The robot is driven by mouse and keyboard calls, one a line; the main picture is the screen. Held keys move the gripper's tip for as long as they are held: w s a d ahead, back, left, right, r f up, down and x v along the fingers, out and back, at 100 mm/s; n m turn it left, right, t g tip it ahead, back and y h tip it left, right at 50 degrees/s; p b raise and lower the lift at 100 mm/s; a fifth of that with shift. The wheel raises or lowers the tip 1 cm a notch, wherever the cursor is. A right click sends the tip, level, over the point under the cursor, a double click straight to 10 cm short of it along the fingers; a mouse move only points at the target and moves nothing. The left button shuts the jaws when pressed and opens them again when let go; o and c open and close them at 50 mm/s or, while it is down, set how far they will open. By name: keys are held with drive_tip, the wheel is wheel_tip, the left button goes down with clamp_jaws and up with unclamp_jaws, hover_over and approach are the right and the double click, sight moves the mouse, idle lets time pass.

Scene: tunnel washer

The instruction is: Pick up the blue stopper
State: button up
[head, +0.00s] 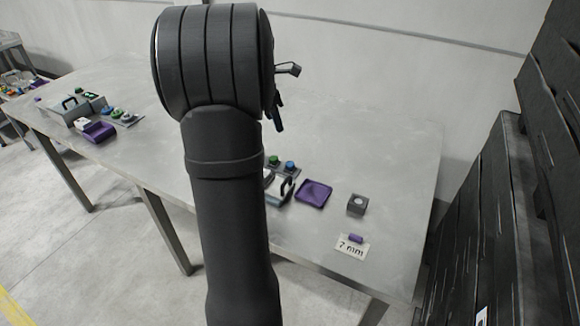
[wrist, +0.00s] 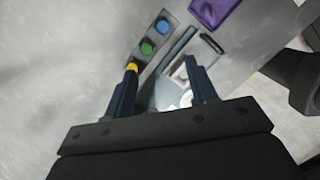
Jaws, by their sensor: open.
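A blue stopper (wrist: 162,25) sits at the far end of a narrow grey rack in the wrist view, with a green stopper (wrist: 147,47) beside it. A yellow piece (wrist: 132,67) shows at the tip of my left finger; whether they touch I cannot tell. My gripper (wrist: 161,72) is open, its fingers apart, with the blue stopper beyond the fingertips. In the head view the blue stopper (head: 290,165) and green stopper (head: 273,160) show just right of my arm, which hides part of that area.
A grey handled box (wrist: 182,73) lies beside the rack. A purple tray (head: 314,193), a dark grey block (head: 357,204) and a small purple piece (head: 356,238) on a "7 mm" card (head: 350,248) are to the right. Another group with a purple bin (head: 99,132) stands far left.

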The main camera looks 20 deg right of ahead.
hover_over(290, 164)
drive_tip(key=a, duration=0.1)
drive_tip(key=shift+n, duration=0.3)
drive_tip(key=f, duration=1.1)
drive_tip(key=shift+w+a+f, duration=0.2)
drive_tip(key=shift+w+f, duration=0.15)
drive_tip(key=shift+f, duration=0.05)
drive_tip(key=shift+s+x, duration=0.2)
drive_tip(key=shift+x, duration=1.1)
drive_tip(key=shift+s+x, duration=0.25)
drive_tip(key=shift+x, duration=1.05)
drive_tip(key=shift+a+f, duration=0.1)
drive_tip(key=shift+a, duration=0.05)
drive_tip(key=c, duration=1.1)
